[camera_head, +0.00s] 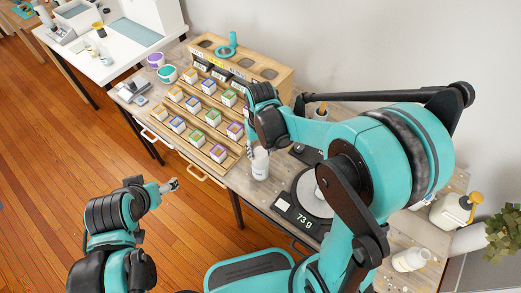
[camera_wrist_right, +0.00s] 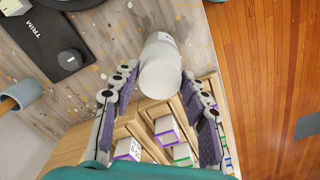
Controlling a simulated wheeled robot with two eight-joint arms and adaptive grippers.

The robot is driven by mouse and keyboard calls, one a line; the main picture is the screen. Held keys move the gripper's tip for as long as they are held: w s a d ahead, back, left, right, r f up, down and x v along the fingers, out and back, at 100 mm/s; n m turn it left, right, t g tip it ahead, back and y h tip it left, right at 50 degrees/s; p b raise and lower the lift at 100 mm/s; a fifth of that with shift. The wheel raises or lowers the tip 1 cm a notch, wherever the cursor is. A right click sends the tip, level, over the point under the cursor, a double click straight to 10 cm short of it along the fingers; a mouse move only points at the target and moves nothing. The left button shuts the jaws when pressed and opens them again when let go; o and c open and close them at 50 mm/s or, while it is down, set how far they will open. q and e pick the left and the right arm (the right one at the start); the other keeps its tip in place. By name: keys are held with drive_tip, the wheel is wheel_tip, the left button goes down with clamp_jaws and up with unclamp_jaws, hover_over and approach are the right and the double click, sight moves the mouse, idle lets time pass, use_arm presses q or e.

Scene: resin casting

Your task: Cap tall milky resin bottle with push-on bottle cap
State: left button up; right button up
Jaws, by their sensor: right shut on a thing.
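The tall milky resin bottle (camera_head: 260,165) stands upright on the table, between the shelf of small boxes and the scale. My right gripper (camera_head: 252,145) is directly above and beside its top. In the right wrist view, a pale round disc, which looks like the push-on bottle cap (camera_wrist_right: 160,77), lies between the two purple-padded fingers, with the milky bottle (camera_wrist_right: 161,43) beyond it. The right gripper is shut on the cap; I cannot tell whether the cap touches the bottle's neck. My left gripper (camera_head: 172,185) is away from the table over the floor, its fingers too small to judge.
The scale (camera_head: 283,202) reading 73 g is right of the bottle, partly hidden by my right arm. A stepped wooden shelf (camera_head: 217,152) holds several small boxes. A white bottle (camera_head: 410,260) and a container with a yellow pump (camera_head: 455,210) stand at far right.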

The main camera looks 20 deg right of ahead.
drive_tip(key=shift+f, duration=0.15)
drive_tip(key=shift+c, duration=0.7)
drive_tip(key=o, duration=1.5)
wheel_tip(320, 180, up, 12)
drive_tip(key=t, duration=0.7)
approach(261, 152)
drive_tip(key=s+d+r, duration=0.2)
drive_tip(key=s+d, duration=0.1)
drive_tip(key=s+d+r, duration=0.1)
drive_tip(key=shift+s+d, duration=0.25)
